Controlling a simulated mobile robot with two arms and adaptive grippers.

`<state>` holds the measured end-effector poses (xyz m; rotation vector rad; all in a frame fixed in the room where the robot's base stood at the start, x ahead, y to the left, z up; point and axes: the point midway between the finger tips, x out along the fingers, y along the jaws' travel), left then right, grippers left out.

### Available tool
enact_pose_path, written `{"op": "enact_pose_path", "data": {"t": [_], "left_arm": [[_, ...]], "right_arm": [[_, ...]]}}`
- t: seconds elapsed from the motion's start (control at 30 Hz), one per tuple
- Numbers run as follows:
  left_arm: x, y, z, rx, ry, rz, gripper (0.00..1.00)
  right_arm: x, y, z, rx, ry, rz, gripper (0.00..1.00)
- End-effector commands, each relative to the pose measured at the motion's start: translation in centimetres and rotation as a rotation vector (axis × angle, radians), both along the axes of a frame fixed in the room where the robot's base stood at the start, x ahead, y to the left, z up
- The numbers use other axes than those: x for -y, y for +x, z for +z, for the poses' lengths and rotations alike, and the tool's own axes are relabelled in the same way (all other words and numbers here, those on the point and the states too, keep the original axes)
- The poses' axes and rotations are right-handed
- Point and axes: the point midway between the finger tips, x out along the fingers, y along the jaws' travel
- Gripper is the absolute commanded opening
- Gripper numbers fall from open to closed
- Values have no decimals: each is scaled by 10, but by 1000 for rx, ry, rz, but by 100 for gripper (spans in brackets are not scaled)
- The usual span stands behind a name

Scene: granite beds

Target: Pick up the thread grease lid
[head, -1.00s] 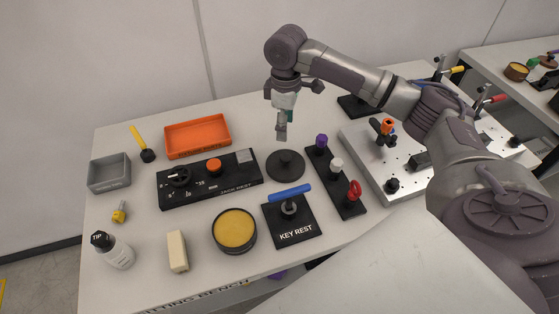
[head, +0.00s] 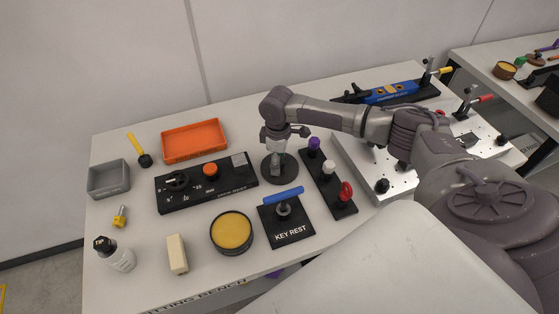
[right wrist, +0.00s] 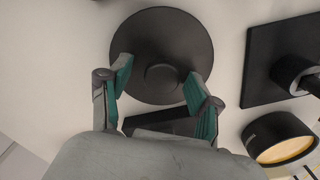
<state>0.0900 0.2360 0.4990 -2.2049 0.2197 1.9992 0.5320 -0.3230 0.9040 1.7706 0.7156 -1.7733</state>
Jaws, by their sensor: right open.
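The thread grease lid appears to be the dark round disc (head: 291,174) with a low central knob, lying flat on the bench right of the black control box. My right gripper (head: 276,172) is above it, pointing down and covering its middle. In the right wrist view the lid (right wrist: 160,30) lies below the fingers. The open right gripper (right wrist: 160,78) has one green-padded finger on each side of the knob, with gaps showing. Whether the tips touch the disc, I cannot tell. The open tin of yellow grease (head: 232,232) stands nearer the front. My left gripper is not in view.
The black control box (head: 206,184) is close left of the lid. The rack with purple, white and red knobs (head: 328,182) is close right. The key rest (head: 286,222) with its blue-handled key stands in front. An orange tray (head: 194,141) is behind left.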

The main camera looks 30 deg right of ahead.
Motion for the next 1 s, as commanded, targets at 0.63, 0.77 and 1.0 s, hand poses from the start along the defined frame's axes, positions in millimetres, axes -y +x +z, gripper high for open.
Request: {"op": "enact_pose_path", "data": {"t": [0.63,0.77,1.0], "left_arm": [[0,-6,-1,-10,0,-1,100],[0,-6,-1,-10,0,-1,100],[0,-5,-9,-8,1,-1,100]], "right_arm": [[0,0,1,0,0,0,3],[0,0,2,1,0,0,3],[0,2,34,6,0,1,3]]}}
